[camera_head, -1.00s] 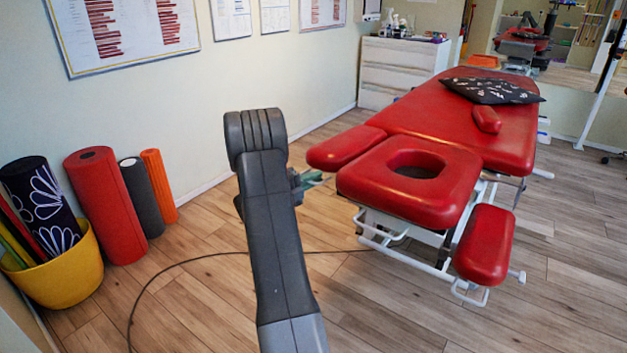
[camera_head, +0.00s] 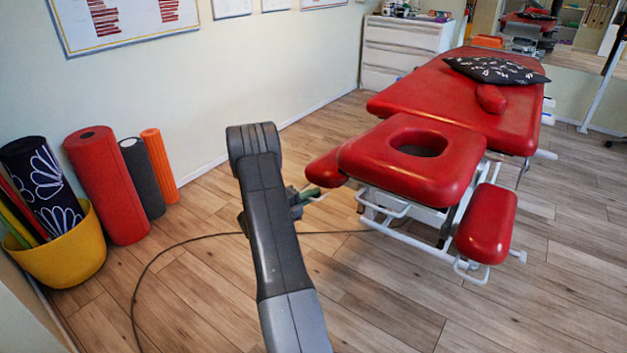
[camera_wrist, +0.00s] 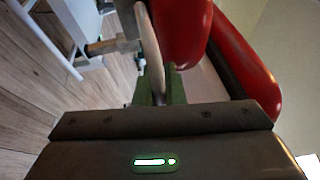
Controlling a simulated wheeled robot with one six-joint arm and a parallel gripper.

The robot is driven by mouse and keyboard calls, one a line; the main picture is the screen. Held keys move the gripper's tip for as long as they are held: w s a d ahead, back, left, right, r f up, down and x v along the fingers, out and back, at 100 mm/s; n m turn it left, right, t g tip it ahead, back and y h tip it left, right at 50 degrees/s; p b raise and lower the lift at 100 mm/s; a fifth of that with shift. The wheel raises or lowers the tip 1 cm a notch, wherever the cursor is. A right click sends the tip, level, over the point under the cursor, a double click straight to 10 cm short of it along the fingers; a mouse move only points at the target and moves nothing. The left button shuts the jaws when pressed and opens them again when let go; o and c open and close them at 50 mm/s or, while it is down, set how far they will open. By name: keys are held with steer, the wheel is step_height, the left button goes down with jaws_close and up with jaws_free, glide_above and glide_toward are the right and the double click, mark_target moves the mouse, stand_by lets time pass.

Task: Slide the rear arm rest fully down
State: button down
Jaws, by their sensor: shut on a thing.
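The red treatment table (camera_head: 480,82) has a headrest section (camera_head: 385,165) with an oval face hole. The rear arm rest (camera_head: 325,170) is a red pad on the headrest's left side, its top below the headrest's top and partly hidden by it. My gripper (camera_head: 312,195), with green fingers, is beside and just below this pad. In the wrist view my gripper (camera_wrist: 160,88) is shut on a pale curved bar (camera_wrist: 150,45) by the arm rest. Two red cushions show beyond it; I cannot tell surely which is the pad. The front arm rest (camera_head: 487,222) hangs low on the right.
White frame bars (camera_head: 385,207) run under the headrest. A yellow bin (camera_head: 65,260), a red roll (camera_head: 105,185) and other rolls stand by the left wall. A dark cable (camera_head: 200,238) lies on the floor. Floor between rolls and table is otherwise clear.

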steer(key=shift+s+a+f, duration=0.1)
steer(key=shift+s+f, duration=0.1)
steer(key=shift+f, duration=1.4)
steer(key=c, duration=1.5)
jaws_free()
steer(key=shift+f, duration=0.15)
steer(key=shift+a, duration=0.1)
